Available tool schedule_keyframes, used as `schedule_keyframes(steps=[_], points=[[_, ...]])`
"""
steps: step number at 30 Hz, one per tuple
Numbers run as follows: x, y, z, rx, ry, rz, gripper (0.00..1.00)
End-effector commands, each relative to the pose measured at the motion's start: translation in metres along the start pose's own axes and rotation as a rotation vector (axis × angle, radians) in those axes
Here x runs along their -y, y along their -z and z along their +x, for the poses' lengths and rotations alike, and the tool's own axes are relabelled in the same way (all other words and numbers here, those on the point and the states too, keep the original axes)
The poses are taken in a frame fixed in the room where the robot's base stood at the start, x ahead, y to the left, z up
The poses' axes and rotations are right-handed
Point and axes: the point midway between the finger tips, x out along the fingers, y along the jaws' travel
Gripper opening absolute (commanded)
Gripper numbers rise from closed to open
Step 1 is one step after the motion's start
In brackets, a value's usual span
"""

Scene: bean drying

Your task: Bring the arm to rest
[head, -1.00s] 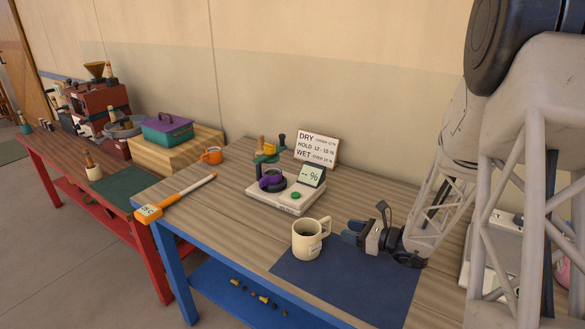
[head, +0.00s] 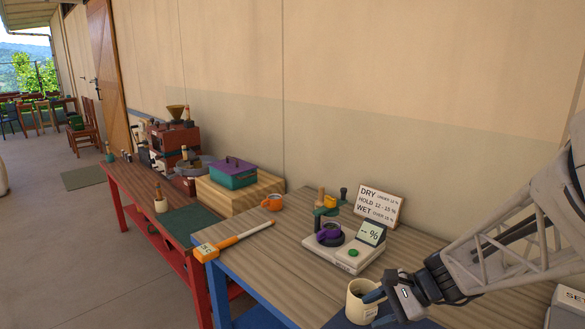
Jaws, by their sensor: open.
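My gripper (head: 374,307) is at the lower right, pointing left, with its jaws open and nothing seen between them. Its fingers overlap the right side of a cream mug (head: 356,305) in the picture; I cannot tell whether they touch it. My arm comes in from the right edge, low over the table.
A moisture meter (head: 345,262) with a purple cup and a DRY/HOLD/WET sign (head: 378,205) stand behind my gripper. A red table (head: 150,190) with a roaster is further left.

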Motion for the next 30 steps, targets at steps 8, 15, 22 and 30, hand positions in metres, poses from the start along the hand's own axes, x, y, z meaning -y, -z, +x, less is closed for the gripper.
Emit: schedule_keyframes(steps=[8,15,22,30], points=[[-0.035,-0.057,-0.014,-0.161,-0.235,-0.347,0.45],[-0.064,-0.091,-0.035,-0.308,-0.423,-0.645,0.45],[-0.086,-0.116,-0.061,-0.455,-0.587,-0.92,0.45],[-0.098,-0.13,-0.081,-0.564,-0.703,-1.112,0.45]])
